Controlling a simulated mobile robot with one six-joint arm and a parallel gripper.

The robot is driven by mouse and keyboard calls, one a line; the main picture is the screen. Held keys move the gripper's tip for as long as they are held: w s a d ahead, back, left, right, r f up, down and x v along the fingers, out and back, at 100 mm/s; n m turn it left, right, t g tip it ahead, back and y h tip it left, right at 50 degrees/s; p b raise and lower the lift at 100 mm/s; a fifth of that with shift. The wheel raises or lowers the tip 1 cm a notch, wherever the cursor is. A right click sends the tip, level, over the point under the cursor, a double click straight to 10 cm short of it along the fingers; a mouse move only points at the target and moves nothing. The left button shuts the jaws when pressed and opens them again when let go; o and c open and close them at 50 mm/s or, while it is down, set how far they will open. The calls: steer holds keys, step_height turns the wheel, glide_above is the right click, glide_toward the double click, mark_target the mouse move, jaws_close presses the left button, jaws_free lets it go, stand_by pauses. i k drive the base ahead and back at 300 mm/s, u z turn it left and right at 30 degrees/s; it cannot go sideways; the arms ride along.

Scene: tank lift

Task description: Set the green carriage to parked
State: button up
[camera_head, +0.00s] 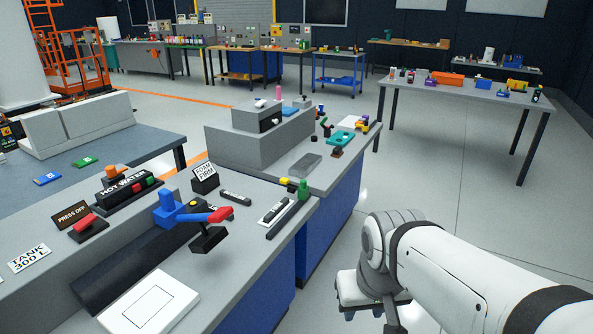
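No label in view names the green carriage. A small upright green piece (303,189) stands at the far end of a dark narrow rail (284,213) on the near bench, close to its right edge. It may be the carriage, but I cannot tell for sure. A yellow and dark piece (288,183) sits just left of it. A flat teal-green object (341,138) lies on the bench part farther back. My gripper (370,315) is low at the bottom centre-right, right of the bench and apart from it.
On the near bench (235,248) stand a blue fixture with a red handle (185,212), a HOT WATER box (127,188), a PRESS OFF sign (71,214) and a FOAM FIRM sign (204,172). A white panel (150,303) lies in front. Open floor (430,170) lies to the right.

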mark_target(303, 191)
steer(key=u, duration=0.15)
steer(key=i, duration=0.95)
steer(key=z, duration=0.1)
